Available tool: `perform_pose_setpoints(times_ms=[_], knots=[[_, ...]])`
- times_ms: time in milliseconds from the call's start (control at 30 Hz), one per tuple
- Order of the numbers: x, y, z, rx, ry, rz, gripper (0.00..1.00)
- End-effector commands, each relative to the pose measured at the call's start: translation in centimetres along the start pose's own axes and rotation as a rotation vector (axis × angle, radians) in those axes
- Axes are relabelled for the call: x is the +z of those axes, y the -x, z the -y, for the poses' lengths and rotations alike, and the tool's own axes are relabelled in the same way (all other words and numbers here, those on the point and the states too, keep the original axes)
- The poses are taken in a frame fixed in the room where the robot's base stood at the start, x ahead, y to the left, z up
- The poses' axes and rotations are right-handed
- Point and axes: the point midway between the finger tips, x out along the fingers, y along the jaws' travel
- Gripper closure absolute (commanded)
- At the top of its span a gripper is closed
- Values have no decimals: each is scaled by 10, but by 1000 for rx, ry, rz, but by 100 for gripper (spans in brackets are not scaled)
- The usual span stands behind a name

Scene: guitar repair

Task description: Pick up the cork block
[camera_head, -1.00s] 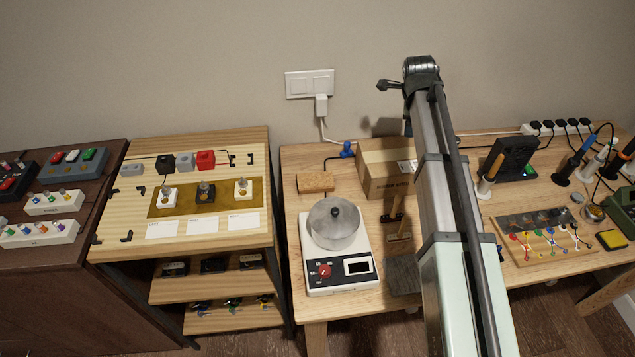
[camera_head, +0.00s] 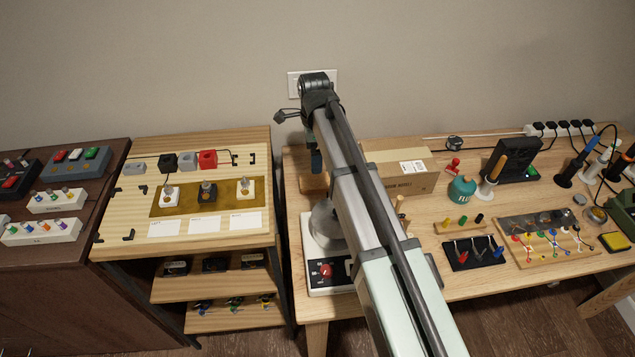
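The cork block (camera_head: 308,184) is a small tan-brown block at the back left of the right-hand wooden workbench, behind the white hot plate (camera_head: 326,285). My arm now hides much of it, and only its left part shows. My gripper (camera_head: 316,165) shows as a small dark shape pointing down from the arm's end, over or just behind the block. Its fingers are too small and covered to tell open from shut, or whether they touch the block.
A cardboard box (camera_head: 405,171) stands right of my arm. A round metal vessel (camera_head: 322,222) sits on the hot plate, partly behind my arm. A teal bottle (camera_head: 462,190) and a plug rack (camera_head: 475,252) stand farther right. A wall socket (camera_head: 296,84) is behind.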

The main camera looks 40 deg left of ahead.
Motion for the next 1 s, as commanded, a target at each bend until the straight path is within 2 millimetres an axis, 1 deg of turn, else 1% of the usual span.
perform_pose_setpoints(times_ms=[33,100,300,667,867,1000], knots=[[0,-9,-1,1,0,0,4],[-1,-21,-1,1,-1,0,4],[-1,-46,0,0,-1,0,4],[-3,-61,0,-1,-1,0,4],[-9,-84,1,-1,-2,0,4],[-8,-100,1,-1,-1,0,4]])
